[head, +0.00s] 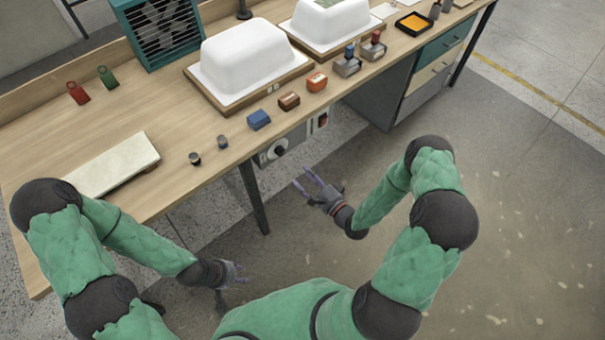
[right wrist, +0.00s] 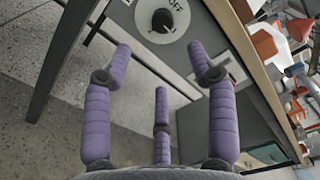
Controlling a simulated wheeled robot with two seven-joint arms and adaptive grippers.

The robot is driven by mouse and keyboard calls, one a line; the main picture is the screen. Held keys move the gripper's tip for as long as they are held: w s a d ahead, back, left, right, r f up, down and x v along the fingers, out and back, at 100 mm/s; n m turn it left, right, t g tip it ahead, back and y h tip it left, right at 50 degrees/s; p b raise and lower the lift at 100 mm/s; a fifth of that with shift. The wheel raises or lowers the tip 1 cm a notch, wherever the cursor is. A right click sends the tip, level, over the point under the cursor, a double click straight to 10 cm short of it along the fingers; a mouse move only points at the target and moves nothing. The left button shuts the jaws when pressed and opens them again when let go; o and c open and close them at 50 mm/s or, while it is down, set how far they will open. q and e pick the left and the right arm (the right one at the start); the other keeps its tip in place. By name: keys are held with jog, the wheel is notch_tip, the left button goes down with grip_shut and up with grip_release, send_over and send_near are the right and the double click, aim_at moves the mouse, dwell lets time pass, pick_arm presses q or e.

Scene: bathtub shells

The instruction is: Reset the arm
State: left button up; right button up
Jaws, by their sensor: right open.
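My right gripper (head: 316,186) hangs over the floor in front of the workbench, below the bench edge. It is open and empty. In the right wrist view its purple fingers (right wrist: 162,85) are spread apart, with a dark knob on an OFF plate (right wrist: 161,20) beyond them. My left gripper (head: 238,273) is low at the left, in front of the bench. It is small and partly turned away, so I cannot tell whether it is open or shut. Both arms are bent and apart from the bench objects.
The wooden workbench (head: 60,127) carries two white tub shells, one of them here (head: 247,58), a pale slab (head: 113,165), and small blue (head: 259,119), brown (head: 289,100) and orange (head: 317,82) blocks. A bench leg (head: 254,197) stands near my right gripper. Floor (head: 500,220) at right is clear.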

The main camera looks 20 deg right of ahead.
dwell(0.5)
jog(key=s+a+f+n+g+h, duration=0.2)
jog(key=s+a+f+n+g, duration=0.2)
jog(key=a+f+n+g, duration=0.4)
jog(key=s+a+f+n+g+p, duration=0.1)
jog(key=s+a+n+g, duration=0.2)
jog(key=s, duration=1.3)
jog(key=n+g, duration=0.3)
jog(key=g, duration=0.2)
jog(key=shift+a+f+g, duration=0.15)
jog(key=shift+f+g, duration=0.1)
jog(key=shift+g, duration=0.05)
jog(key=shift+w, duration=0.1)
jog(key=c, duration=0.3)
jog(key=shift+c, duration=0.4)
